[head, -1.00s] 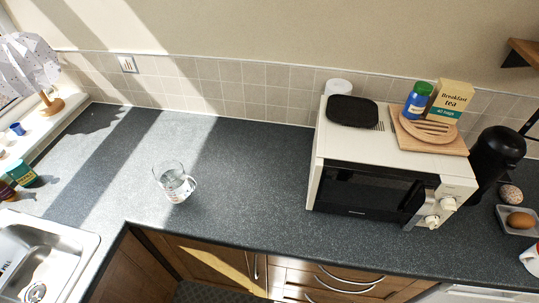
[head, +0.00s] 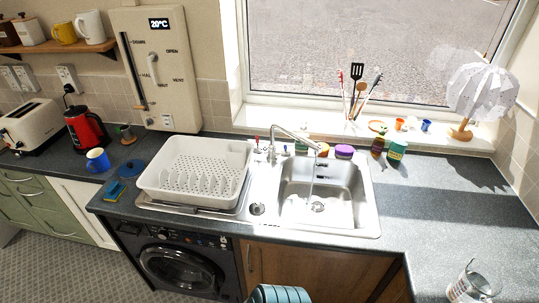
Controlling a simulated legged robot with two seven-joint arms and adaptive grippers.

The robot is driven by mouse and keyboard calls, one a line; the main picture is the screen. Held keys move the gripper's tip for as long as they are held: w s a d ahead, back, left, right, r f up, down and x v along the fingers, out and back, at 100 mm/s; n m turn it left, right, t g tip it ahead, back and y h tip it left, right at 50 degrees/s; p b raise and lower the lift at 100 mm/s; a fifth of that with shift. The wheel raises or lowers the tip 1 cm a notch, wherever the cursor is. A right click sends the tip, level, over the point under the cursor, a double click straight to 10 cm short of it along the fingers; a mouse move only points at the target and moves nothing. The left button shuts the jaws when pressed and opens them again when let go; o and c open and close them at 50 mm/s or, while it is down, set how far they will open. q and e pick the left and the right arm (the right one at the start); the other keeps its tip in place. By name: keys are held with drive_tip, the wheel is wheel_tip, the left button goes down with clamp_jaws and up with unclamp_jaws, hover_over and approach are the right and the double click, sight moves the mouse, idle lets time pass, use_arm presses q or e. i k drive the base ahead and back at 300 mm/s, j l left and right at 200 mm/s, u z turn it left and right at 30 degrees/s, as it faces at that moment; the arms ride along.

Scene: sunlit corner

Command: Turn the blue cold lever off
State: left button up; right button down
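A chrome tap (head: 292,133) stands behind the steel sink (head: 366,205), its spout reaching over the basin. A thin stream of water (head: 311,180) appears to fall from the spout toward the drain. A small red-marked lever (head: 257,141) shows at the left of the tap base. A small bluish spot (head: 285,149) at the right of the base may be the cold lever; it is too small to tell its position. Neither of my grippers is in view.
A white dish rack (head: 160,190) stands left of the basin. A teal ribbed object (head: 280,294) is cut off by the bottom edge.

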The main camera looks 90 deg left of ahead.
sight(285, 153)
drive_tip(key=u, duration=2.75)
